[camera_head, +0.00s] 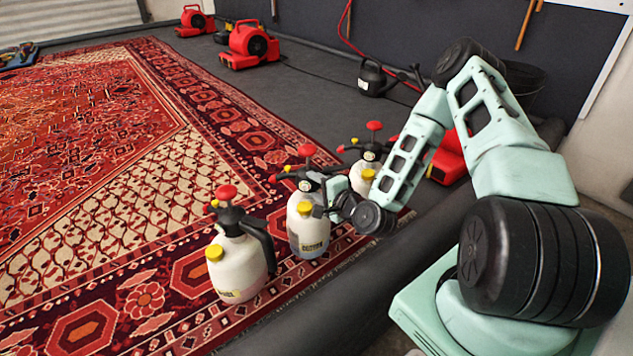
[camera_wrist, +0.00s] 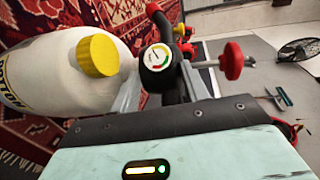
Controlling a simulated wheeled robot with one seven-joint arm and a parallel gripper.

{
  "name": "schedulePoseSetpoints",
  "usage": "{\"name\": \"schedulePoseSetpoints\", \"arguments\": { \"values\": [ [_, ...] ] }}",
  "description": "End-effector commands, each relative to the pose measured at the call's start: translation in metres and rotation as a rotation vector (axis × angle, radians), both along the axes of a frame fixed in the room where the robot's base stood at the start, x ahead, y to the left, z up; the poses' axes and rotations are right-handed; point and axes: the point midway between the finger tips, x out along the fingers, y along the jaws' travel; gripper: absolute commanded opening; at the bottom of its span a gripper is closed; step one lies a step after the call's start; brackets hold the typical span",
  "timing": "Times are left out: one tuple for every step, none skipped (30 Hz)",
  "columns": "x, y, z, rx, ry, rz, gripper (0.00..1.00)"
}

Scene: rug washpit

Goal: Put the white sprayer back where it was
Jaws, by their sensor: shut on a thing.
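Three white sprayers with black tops, red pump knobs and yellow caps show in the head view. The front one (camera_head: 236,268) stands upright on the rug, apart from my gripper. The middle white sprayer (camera_head: 309,232) is upright near the rug's right edge; I cannot tell whether its base touches the rug. My gripper (camera_head: 326,206) is shut on its upper part from the right. The third sprayer (camera_head: 362,182) is behind, partly hidden by my arm.
The patterned rug (camera_head: 146,298) covers the floor at left, with free room left of the sprayers. A dark rolled edge (camera_head: 325,312) runs along its right side.

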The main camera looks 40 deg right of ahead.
Motion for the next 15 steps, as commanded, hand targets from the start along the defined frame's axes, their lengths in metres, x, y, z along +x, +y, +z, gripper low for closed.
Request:
{"name": "schedulePoseSetpoints", "arguments": {
  "values": [
    [0.0008, 0.0002, -0.0065, 0.000, -0.006, 0.000, 0.00],
    [0.0007, 0.0002, -0.0088, 0.000, -0.006, -0.001, 0.00],
    [0.0007, 0.0001, -0.0104, 0.000, -0.006, -0.001, 0.00],
    [0.0007, 0.0001, -0.0107, -0.001, -0.007, 0.000, 0.00],
    [0.0007, 0.0001, -0.0105, -0.001, -0.007, 0.000, 0.00],
    [0.0008, 0.0000, -0.0098, -0.001, -0.007, 0.000, 0.00],
    [0.0008, 0.0000, -0.0097, -0.001, -0.007, 0.000, 0.00],
    [0.0008, 0.0001, -0.0096, -0.001, -0.007, 0.000, 0.00],
    [0.0008, 0.0001, -0.0096, -0.001, -0.007, 0.000, 0.00],
    [0.0008, 0.0001, -0.0096, -0.001, -0.007, 0.000, 0.00],
    [0.0008, 0.0001, -0.0098, -0.001, -0.007, 0.000, 0.00],
    [0.0008, 0.0001, -0.0108, -0.001, -0.007, 0.000, 0.00],
    [0.0008, 0.0001, -0.0116, -0.001, -0.007, 0.000, 0.00],
    [-0.0002, -0.0001, -0.0136, -0.001, 0.000, -0.001, 0.51],
    [-0.0001, -0.0001, -0.0133, -0.001, 0.000, -0.001, 0.62]
  ]
}}
